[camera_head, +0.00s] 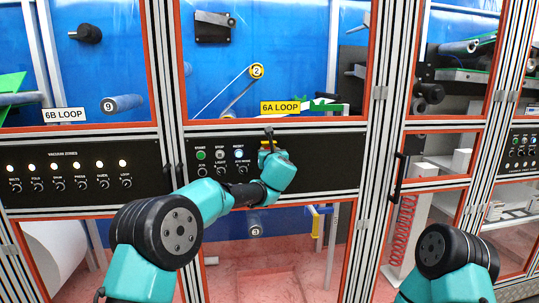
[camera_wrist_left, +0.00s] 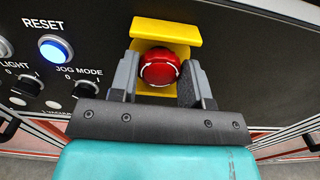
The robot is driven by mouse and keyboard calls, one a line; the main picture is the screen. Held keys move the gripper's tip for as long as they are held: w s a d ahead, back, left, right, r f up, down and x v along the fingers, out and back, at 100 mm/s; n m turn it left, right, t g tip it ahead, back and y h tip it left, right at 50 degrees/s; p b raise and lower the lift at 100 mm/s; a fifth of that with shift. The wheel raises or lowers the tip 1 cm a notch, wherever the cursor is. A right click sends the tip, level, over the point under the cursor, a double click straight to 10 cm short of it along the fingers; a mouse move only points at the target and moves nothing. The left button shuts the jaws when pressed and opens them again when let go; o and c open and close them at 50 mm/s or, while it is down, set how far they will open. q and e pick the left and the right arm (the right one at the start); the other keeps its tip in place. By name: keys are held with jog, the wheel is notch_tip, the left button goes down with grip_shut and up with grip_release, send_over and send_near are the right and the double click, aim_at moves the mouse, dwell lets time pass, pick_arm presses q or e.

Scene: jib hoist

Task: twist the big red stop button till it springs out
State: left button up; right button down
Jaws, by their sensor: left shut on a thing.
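The big red stop button (camera_wrist_left: 158,67) sits on a yellow plate on the black panel, under a yellow ledge (camera_wrist_left: 166,32). White marks show on its face. My left gripper (camera_wrist_left: 160,76) has one finger on each side of the button and is shut on it. In the head view my left gripper (camera_head: 268,138) reaches the panel below the 6A LOOP sign, and my wrist hides the button there. My right gripper is not in view; only part of my right arm shows at the bottom right.
Left of the button are a lit blue RESET button (camera_wrist_left: 54,48) and a JOG MODE knob (camera_wrist_left: 86,88). A green START button (camera_head: 201,155) is farther left. A black door handle (camera_head: 397,178) stands out to the right. Glazed, orange-edged frames surround the panel.

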pick_arm(q)
jog(key=shift+m, duration=1.5)
jog(key=o, duration=0.9)
jog(key=shift+w, duration=0.1)
jog(key=s+d, duration=0.1)
jog(key=s, duration=0.4)
jog(key=s+d, duration=0.1)
jog(key=s, duration=0.5)
jog(key=s+d, duration=0.1)
jog(key=s, duration=0.5)
jog(key=shift+s, duration=0.15)
